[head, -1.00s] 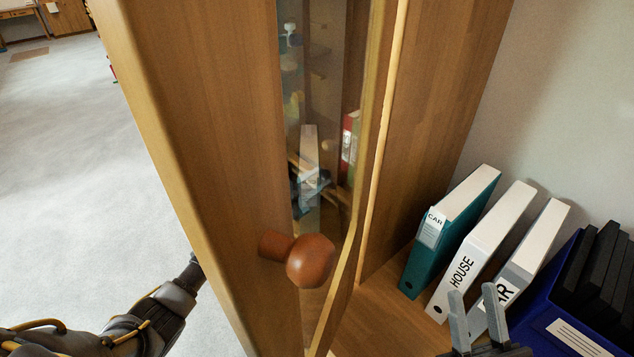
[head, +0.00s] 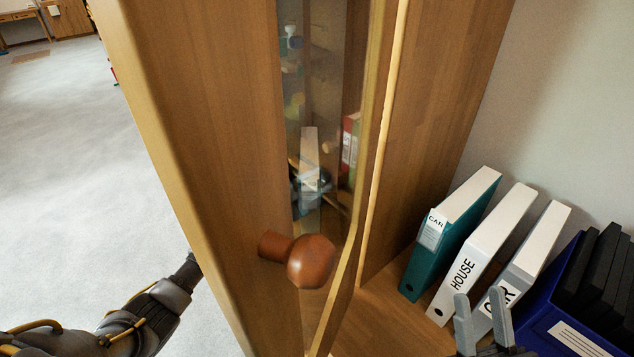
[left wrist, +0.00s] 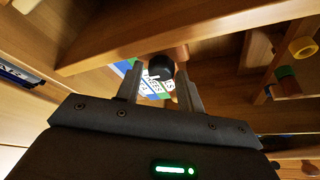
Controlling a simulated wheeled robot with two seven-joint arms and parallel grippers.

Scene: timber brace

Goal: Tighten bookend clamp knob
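In the left wrist view, a dark round knob (left wrist: 161,67) shows between the fingertips of my left gripper (left wrist: 159,78). I take it for the clamp knob. The fingers stand apart with gaps beside the knob; contact cannot be made out. A white, blue and green lettered object (left wrist: 152,86) lies behind it, partly covered. In the head view my left gripper is hidden behind the wooden door; only my left arm shows at lower left. My right gripper (head: 483,312) is open and empty in front of the binders. The bookend cannot be made out clearly.
A wooden door (head: 205,130) with a brown round knob (head: 311,262) and a glass pane stands between my arms. Teal (head: 428,262), white and grey binders stand at right beside a blue box (head: 575,300). Wooden shelf boards (left wrist: 215,30) surround my left gripper.

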